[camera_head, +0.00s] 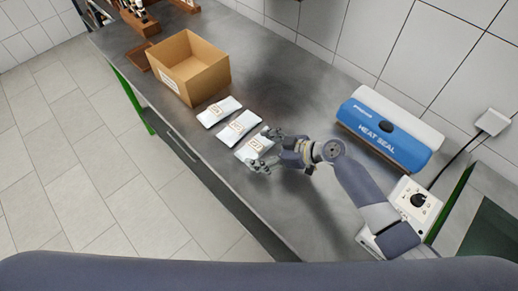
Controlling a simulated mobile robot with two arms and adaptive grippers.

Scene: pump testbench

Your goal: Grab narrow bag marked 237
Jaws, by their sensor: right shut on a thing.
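Three narrow white bags with printed labels lie in a row on the grey metal bench (282,90). The far bag (219,111) and the middle bag (239,127) lie apart from my gripper. My right gripper (261,151) is at the near bag (254,147), shut on it, with fingers on either side. The gripper covers part of this bag. The label marks are too small to read, so I cannot tell which bag is 237. My left gripper is not in view.
An open cardboard box (188,68) stands beyond the bags. A blue and white heat sealer (386,128) stands at the right by the tiled wall. A control box (410,203) is beside my right arm. The bench's front edge runs close to the bags.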

